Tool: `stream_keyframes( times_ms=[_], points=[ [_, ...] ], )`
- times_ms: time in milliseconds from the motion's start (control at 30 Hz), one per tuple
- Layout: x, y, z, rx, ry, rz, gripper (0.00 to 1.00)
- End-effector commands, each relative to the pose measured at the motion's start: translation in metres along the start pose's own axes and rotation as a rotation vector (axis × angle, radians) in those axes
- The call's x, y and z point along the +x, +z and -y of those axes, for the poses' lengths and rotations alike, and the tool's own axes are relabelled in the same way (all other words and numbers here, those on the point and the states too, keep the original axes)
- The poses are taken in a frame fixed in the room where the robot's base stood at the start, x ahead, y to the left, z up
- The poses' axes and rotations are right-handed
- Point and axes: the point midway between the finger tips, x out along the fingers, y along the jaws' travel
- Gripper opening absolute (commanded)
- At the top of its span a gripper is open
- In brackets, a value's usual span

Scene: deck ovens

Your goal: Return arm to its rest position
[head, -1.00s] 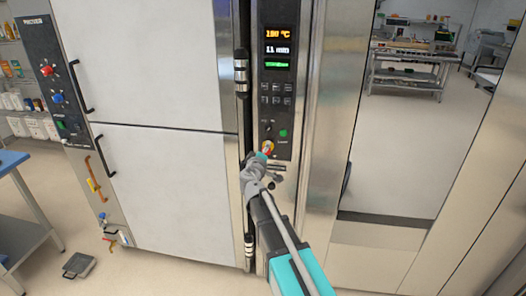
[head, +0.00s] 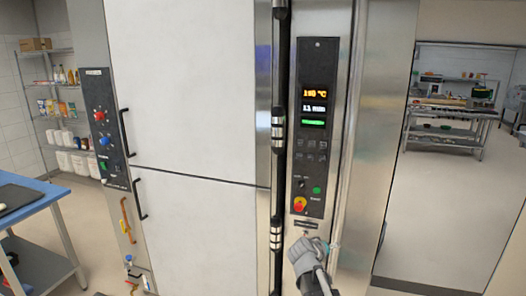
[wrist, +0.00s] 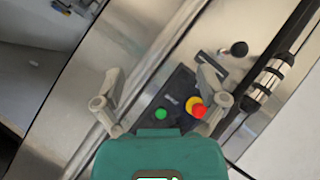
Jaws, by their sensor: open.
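My gripper (wrist: 160,95) is open and empty in the wrist view, its two grey fingers spread apart in front of the oven's control panel. In the head view my arm comes up from the bottom edge, and the gripper end (head: 318,246) shows just below the black control panel (head: 314,140). The fingertips are small there. The panel carries a lit display, a green button (head: 316,190) and a red knob on a yellow base (head: 299,204). In the wrist view the red knob (wrist: 199,109) appears beside the right finger; I cannot tell whether they touch.
A tall oven with white doors (head: 185,90) and black handles fills the left-centre. A vertical black bar (head: 279,100) runs beside the panel. A blue table (head: 28,205) stands at left, with shelves behind. Open floor (head: 440,200) lies at right, with a metal table (head: 445,125) beyond.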

Motion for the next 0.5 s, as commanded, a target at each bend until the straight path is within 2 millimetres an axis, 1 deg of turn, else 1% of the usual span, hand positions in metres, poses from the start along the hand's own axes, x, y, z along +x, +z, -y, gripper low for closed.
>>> stream_keyframes(
  times_ms=[33, 200, 300, 367, 400, 500],
  points=[
    [-0.003, 0.02, 0.0, 0.018, -0.032, 0.06, 0.91],
    [-0.013, 0.074, 0.012, 0.061, -0.171, 0.259, 0.91],
    [-0.025, 0.103, 0.021, 0.077, -0.266, 0.37, 0.91],
    [-0.034, 0.119, 0.028, 0.083, -0.328, 0.432, 0.91],
    [-0.041, 0.129, 0.032, 0.088, -0.372, 0.472, 0.91],
    [-0.059, 0.151, 0.042, 0.091, -0.483, 0.563, 0.91]
  ],
)
